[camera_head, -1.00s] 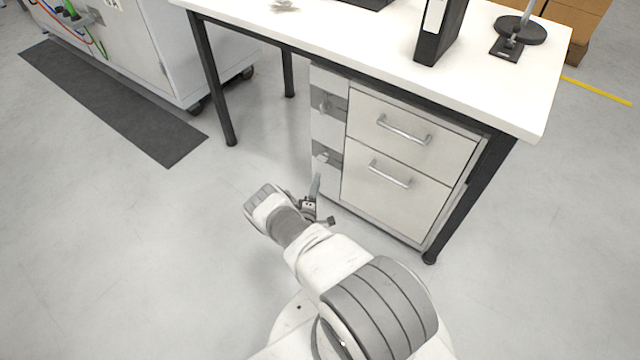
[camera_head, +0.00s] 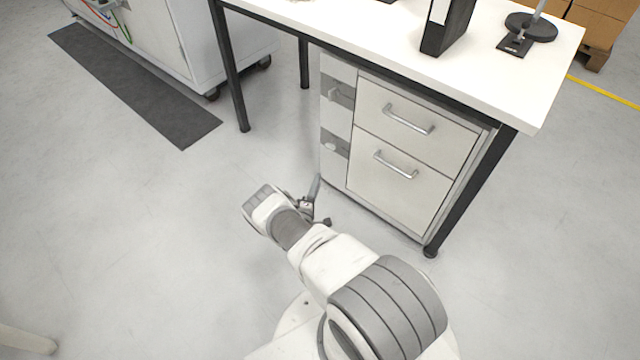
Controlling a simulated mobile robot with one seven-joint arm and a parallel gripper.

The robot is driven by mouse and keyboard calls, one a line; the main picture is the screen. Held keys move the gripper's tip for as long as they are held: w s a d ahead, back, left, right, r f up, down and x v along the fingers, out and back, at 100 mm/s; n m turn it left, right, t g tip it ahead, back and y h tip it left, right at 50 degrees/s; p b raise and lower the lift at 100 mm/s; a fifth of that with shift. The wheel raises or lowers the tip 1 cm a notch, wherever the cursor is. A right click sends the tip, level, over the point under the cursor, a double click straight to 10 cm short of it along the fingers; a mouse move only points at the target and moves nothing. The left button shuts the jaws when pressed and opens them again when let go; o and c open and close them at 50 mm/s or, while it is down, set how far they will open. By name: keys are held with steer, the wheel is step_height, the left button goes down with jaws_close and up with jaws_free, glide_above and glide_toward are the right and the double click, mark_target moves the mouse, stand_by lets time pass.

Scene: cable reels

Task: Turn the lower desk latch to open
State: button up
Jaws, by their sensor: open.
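The desk's drawer cabinet has a narrow left strip with two dark grey latch plates. The lower latch (camera_head: 332,146) is a small pale handle on the lower plate, level with the lower drawer. It is too small for me to tell its turn angle. The upper latch (camera_head: 337,93) sits above it on its own plate. My gripper (camera_head: 319,204) is open and empty. In the picture it is below the lower latch, near the cabinet's lower left corner, and apart from the latch. Part of the gripper is hidden behind my wrist.
The cabinet has two drawers, upper (camera_head: 418,120) and lower (camera_head: 398,180), with bar handles. A black desk leg (camera_head: 470,190) stands right of them, under the white desktop (camera_head: 390,40). A dark mat (camera_head: 130,85) lies at left. The floor left of the cabinet is clear.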

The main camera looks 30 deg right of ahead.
steer(key=shift+s+a, duration=0.35)
steer(key=shift+a, duration=0.05)
stand_by(0.4)
